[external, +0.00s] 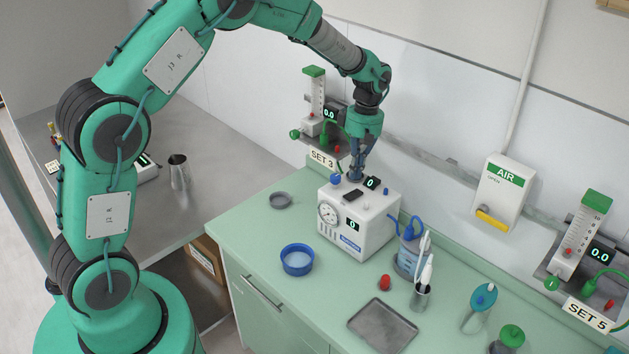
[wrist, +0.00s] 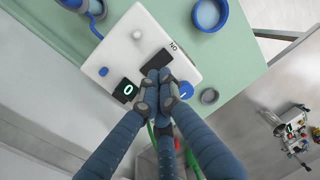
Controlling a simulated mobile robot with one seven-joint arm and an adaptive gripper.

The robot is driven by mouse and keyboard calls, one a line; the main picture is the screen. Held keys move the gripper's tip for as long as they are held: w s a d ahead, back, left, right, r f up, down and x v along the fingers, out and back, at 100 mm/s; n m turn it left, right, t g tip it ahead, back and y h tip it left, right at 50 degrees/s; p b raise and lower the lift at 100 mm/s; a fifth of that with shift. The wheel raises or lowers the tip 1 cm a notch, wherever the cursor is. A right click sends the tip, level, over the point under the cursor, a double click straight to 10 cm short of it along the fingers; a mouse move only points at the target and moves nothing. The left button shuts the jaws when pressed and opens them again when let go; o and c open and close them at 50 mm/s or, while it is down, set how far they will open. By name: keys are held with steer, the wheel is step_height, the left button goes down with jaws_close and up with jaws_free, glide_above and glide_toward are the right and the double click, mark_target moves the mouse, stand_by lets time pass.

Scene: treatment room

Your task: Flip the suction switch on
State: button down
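The white suction unit (external: 345,243) stands on the green counter, with a round gauge and a display reading 0 on its front. Its dark switch (external: 353,196) lies on the top face; in the wrist view the switch (wrist: 157,62) has an "ON" label beside one end. My gripper (external: 355,178) points down over the back of the top face. In the wrist view its fingertips (wrist: 158,78) are together, with nothing seen between them. They overlap the near part of the switch in the picture; I cannot tell whether they touch it. The fingers hide some of the top.
A blue knob (external: 336,180) and a small display (external: 372,183) sit on the unit's top near my gripper. A flowmeter (external: 316,100) hangs on the wall behind. A blue-rimmed bowl (external: 298,260), a hosed jar (external: 411,252) and a metal tray (external: 382,326) stand around the unit.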

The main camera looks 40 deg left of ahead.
mark_target(354, 194)
steer(key=shift+s+f+p, duration=0.15)
steer(key=shift+s+f, duration=0.1)
steer(key=shift+f, duration=1.15)
steer(key=shift+s+f+p, duration=0.15)
steer(key=shift+s+f, duration=0.05)
steer(key=shift+f, duration=1.2)
steer(key=shift+f, duration=0.15)
steer(key=shift+s+f+t+b, duration=0.15)
steer(key=shift+f+t+b, duration=0.2)
steer(key=shift+b, duration=0.4)
steer(key=shift+s+f+t+b, duration=0.2)
steer(key=shift+s+t+b, duration=0.15)
steer(key=shift+t+b, duration=0.6)
steer(key=shift+w, duration=0.2)
steer(key=shift+w+r, duration=0.15)
steer(key=shift+w, duration=0.45)
